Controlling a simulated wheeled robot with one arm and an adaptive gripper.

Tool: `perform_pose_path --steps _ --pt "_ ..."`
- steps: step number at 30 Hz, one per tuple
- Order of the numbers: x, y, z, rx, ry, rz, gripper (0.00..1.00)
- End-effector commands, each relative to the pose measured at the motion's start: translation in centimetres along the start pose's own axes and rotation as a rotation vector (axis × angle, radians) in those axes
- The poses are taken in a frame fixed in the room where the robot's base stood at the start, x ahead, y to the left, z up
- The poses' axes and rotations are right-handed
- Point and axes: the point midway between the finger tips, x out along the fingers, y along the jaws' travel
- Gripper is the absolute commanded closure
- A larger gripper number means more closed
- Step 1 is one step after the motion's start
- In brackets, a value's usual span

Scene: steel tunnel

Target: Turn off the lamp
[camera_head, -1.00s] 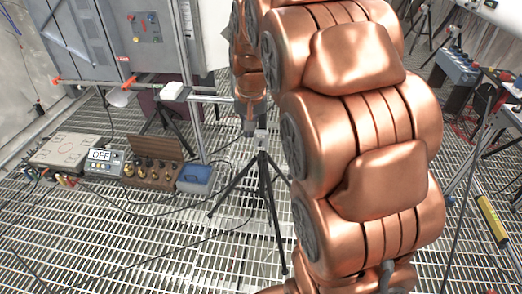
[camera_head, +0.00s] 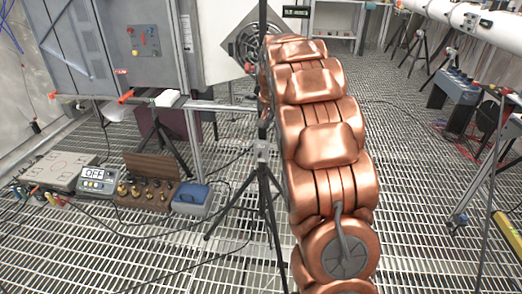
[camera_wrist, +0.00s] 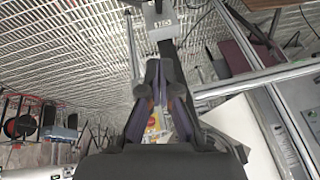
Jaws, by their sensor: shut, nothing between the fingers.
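I cannot pick out the lamp or its switch for certain in either view. A grey control box (camera_head: 145,40) with red, green and yellow buttons is on the cabinet at upper left in the head view. A grey unit (camera_head: 97,181) with a display reading OFF sits on the grating at lower left. In the wrist view my gripper (camera_wrist: 160,88) is shut and empty, its dark fingers together at the middle. It is in front of a grey post with a small labelled box (camera_wrist: 163,24). In the head view my arm hides the gripper.
A black tripod (camera_head: 265,200) stands close beside my arm. A wooden box of brass pieces (camera_head: 150,190) and a blue case (camera_head: 192,199) lie at left. A metal frame rail (camera_head: 225,107) runs behind. A white pipe (camera_head: 470,20) crosses upper right. Grating is open at lower left.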

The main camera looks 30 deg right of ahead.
Motion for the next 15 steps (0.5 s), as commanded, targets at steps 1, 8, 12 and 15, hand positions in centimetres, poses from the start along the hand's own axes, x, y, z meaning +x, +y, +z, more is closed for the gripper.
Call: perform_pose_path --steps 1,8,12,15 --pt "0.0 0.0 0.0 0.0 0.0 0.0 1.0" --pt "1.2 0.0 0.1 -0.001 -0.004 0.002 1.0" --pt "3.4 0.1 0.2 0.0 -0.007 0.003 1.0" --pt "5.2 0.1 0.2 0.0 -0.005 0.002 1.0"
